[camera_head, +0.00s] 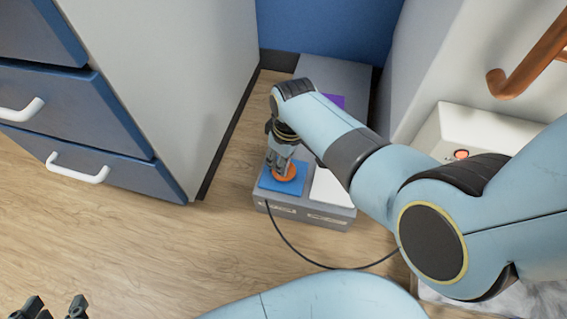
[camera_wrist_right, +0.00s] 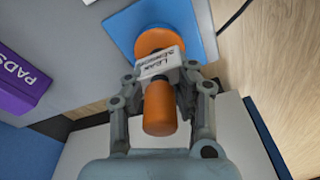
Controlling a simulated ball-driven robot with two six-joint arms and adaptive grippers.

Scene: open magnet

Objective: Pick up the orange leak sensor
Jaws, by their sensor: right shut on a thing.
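The orange leak sensor (camera_head: 287,176) is upright, with its round base at the blue pad on a low grey platform. In the right wrist view the leak sensor (camera_wrist_right: 158,108) shows an orange handle, a round orange base and a white label reading "LEAK SENSOR". My right gripper (camera_head: 279,163) is around it from above. In the right wrist view its fingers (camera_wrist_right: 163,75) are shut on the sensor at the label. Whether the base touches the pad I cannot tell. My left gripper (camera_head: 56,306) is at the bottom left, with its two fingers apart and nothing between them.
The blue pad (camera_head: 268,182) and a white pad (camera_head: 328,190) lie on the grey platform (camera_head: 292,208). A purple box marked "PADS" (camera_wrist_right: 22,88) lies behind. A dark cable (camera_head: 290,245) runs across the wooden floor. A drawer cabinet (camera_head: 165,80) stands left; an orange pipe (camera_head: 530,65) is right.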

